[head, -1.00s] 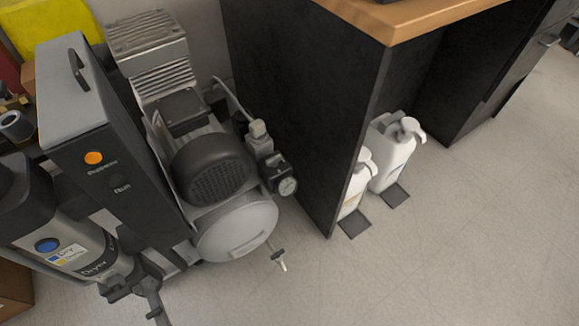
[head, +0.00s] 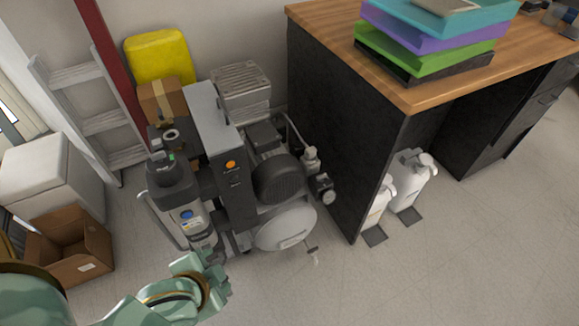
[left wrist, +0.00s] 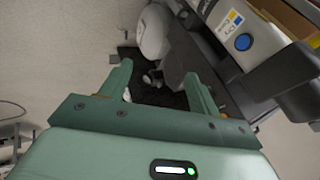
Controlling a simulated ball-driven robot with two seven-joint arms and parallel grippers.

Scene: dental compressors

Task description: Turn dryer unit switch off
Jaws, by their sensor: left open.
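The dryer unit (head: 176,205) is a grey and black cylinder with a round blue button (head: 187,214), left of a tall grey and black box (head: 213,125). The box has a lit orange round light (head: 230,165); a small dark control below it is too small to read. My left gripper (head: 222,268) is in front of and below the dryer, apart from it. In the left wrist view, my left gripper's fingers (left wrist: 160,85) are spread and empty. The blue button (left wrist: 243,42) shows up and right of them, beside a label. My right gripper is not in view.
The compressor motor (head: 278,180) and tank (head: 285,228) stand right of the box. A black desk (head: 330,130) with white bottles (head: 408,180) beneath is farther right. An open cardboard box (head: 70,250) and a ladder (head: 100,122) are left. The floor in front is clear.

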